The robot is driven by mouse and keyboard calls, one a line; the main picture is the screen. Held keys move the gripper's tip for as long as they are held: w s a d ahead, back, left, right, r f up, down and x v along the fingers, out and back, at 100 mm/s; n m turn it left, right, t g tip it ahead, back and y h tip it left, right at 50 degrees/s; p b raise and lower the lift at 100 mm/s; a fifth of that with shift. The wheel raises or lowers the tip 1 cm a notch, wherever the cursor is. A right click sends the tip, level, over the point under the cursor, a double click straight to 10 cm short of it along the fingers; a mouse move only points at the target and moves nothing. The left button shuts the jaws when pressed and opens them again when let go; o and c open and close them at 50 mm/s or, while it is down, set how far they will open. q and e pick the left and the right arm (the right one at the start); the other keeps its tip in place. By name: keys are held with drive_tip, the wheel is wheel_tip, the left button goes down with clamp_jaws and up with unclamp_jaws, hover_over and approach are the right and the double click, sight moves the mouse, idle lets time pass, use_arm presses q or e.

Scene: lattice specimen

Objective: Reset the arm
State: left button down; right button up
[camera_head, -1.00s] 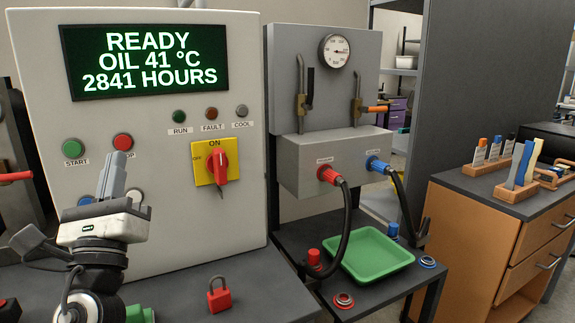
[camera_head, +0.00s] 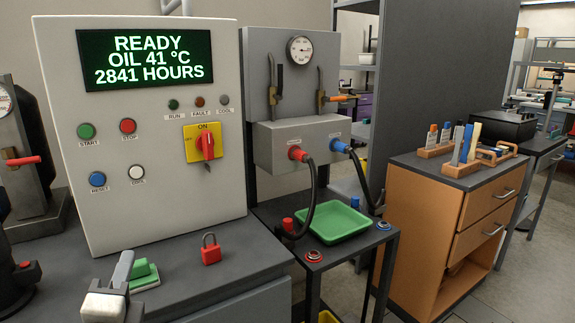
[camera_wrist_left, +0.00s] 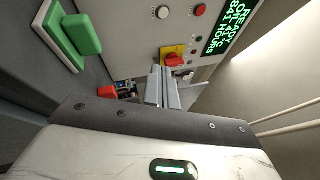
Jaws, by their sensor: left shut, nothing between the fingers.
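My left gripper (camera_head: 123,270) is low at the left of the head view, above the dark bench in front of the control panel (camera_head: 225,150). Its fingers are together with nothing between them; they also show in the left wrist view (camera_wrist_left: 163,88). It is apart from the panel and its buttons. The panel's screen (camera_head: 145,58) reads READY, OIL 41 °C, 2841 HOURS. The red knob (camera_head: 207,146) on its yellow plate points up toward ON. My right gripper is not in view.
A green block on a pale base (camera_head: 145,274) lies close to my left gripper. A red padlock (camera_head: 210,249) stands on the bench (camera_head: 185,262). The bench beside the padlock is clear.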

use_arm(q)
drive_tip(key=s+d+f+n+g+h, duration=0.2)
drive_tip(key=s+d+f+n+g, duration=0.1)
drive_tip(key=f, duration=0.6)
drive_tip(key=s+d+f+n+g+h, duration=0.2)
drive_tip(key=s+d+f+n, duration=0.3)
drive_tip(key=s+f+n, duration=0.3)
drive_tip(key=s+d+f+n+g+h, duration=0.2)
drive_tip(key=s+d+f+n+g, duration=0.2)
drive_tip(key=f, duration=0.5)
drive_tip(key=shift+s+f+n+g, duration=0.35)
drive_tip(key=shift+s+n+g, duration=0.25)
drive_tip(key=shift+s+n, duration=0.6)
drive_tip(key=shift+w+a, duration=0.1)
